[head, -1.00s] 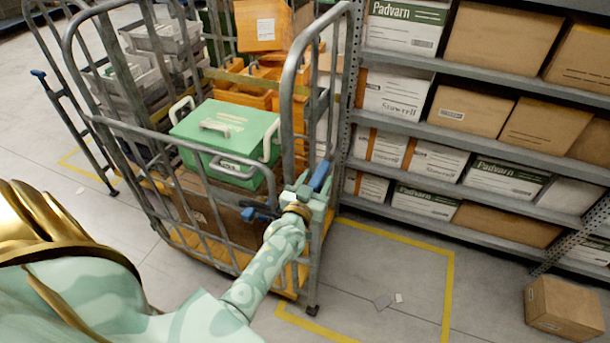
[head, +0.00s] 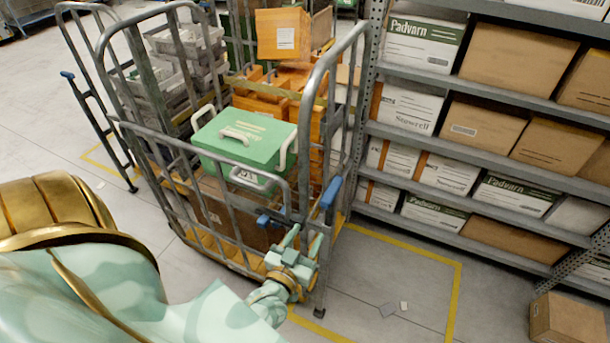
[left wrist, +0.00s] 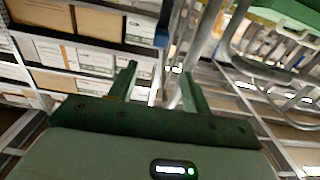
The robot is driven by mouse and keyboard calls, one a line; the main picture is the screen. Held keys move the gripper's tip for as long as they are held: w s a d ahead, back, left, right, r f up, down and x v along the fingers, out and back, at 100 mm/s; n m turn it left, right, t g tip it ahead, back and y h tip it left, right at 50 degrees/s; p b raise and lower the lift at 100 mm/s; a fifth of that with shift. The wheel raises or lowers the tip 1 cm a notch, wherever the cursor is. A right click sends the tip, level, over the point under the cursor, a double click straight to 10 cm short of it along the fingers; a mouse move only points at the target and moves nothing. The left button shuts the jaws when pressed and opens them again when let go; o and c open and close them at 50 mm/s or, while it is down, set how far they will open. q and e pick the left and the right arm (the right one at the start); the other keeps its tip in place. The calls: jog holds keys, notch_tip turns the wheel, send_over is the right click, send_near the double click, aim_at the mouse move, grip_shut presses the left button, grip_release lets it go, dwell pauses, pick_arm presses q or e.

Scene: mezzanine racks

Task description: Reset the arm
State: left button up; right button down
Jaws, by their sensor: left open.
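My left arm comes in from the lower left in the head view. Its gripper (head: 303,242) is open and empty, just in front of the near right corner of the roll cage (head: 318,112). In the left wrist view the two fingers of my left gripper (left wrist: 160,90) stand apart with nothing between them. A cage tube and a blue latch handle (head: 331,191) are close beyond the fingers. I cannot tell whether the gripper touches the cage. My right gripper is in neither view.
The roll cage holds a green case (head: 243,140), orange boxes (head: 283,34) and grey trays (head: 186,42). A shelf rack (head: 470,88) with cartons stands at the right. A carton (head: 566,320) sits on the floor lower right. The yellow-outlined floor patch (head: 390,275) is mostly clear.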

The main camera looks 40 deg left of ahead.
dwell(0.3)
pick_arm(q)
jog(key=s+d+f+m+g+h+b, duration=0.1)
jog(key=s+d+f+g+h+b, duration=0.2)
jog(key=f, duration=0.6)
jog(key=s+d+f+m+g, duration=0.1)
jog(key=s+d+f+g, duration=0.1)
jog(key=s+f, duration=0.45)
jog(key=s+d+f+m+g+h+b, duration=0.1)
jog(key=s+d+f+g+h+b, duration=0.15)
jog(key=f, duration=0.75)
jog(key=s+a+f+m+g+b, duration=0.1)
jog(key=s+f+g+b, duration=0.3)
jog(key=s+f, duration=0.8)
jog(key=s+a+f+m+g+y+b, duration=0.1)
jog(key=s+a+f+m+g+b, duration=0.1)
jog(key=s+f+g+b, duration=0.3)
jog(key=s+f+b, duration=0.3)
jog(key=s+f, duration=0.3)
jog(key=f, duration=0.2)
jog(key=shift+s+a+m, duration=0.2)
jog(key=shift+s+m, duration=0.1)
jog(key=shift+s, duration=0.05)
